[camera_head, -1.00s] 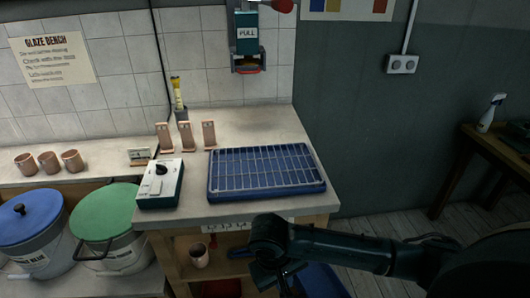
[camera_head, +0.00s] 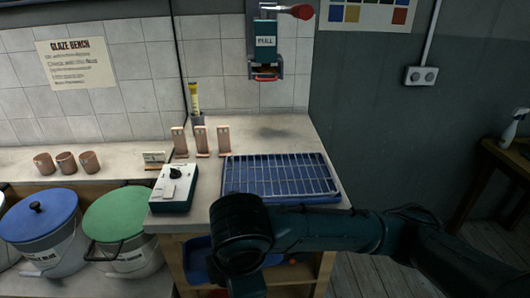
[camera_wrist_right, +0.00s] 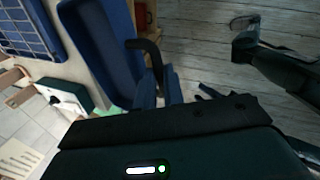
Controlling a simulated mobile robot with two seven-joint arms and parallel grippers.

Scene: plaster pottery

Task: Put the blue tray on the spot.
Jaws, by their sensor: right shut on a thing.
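A blue tray (camera_wrist_right: 108,50) hangs in my right gripper (camera_wrist_right: 155,75), which is shut on its edge in the right wrist view. In the head view, part of this tray (camera_head: 198,262) shows low in front of the bench, mostly behind my right arm. The fingertips are hidden there. Another blue tray with a wire rack (camera_head: 280,177) lies on the bench top; its corner also shows in the right wrist view (camera_wrist_right: 28,25). No clearly marked spot shows; a faint dark patch (camera_head: 280,132) lies on the bench behind the racked tray. My left gripper is out of view.
A white and green control box (camera_head: 174,188) stands left of the racked tray, with several clay pieces (camera_head: 202,141) behind. A wall unit marked PULL (camera_head: 265,45) hangs above. Lidded buckets (camera_head: 120,225) stand left. The bench has shelves (camera_head: 300,270) below.

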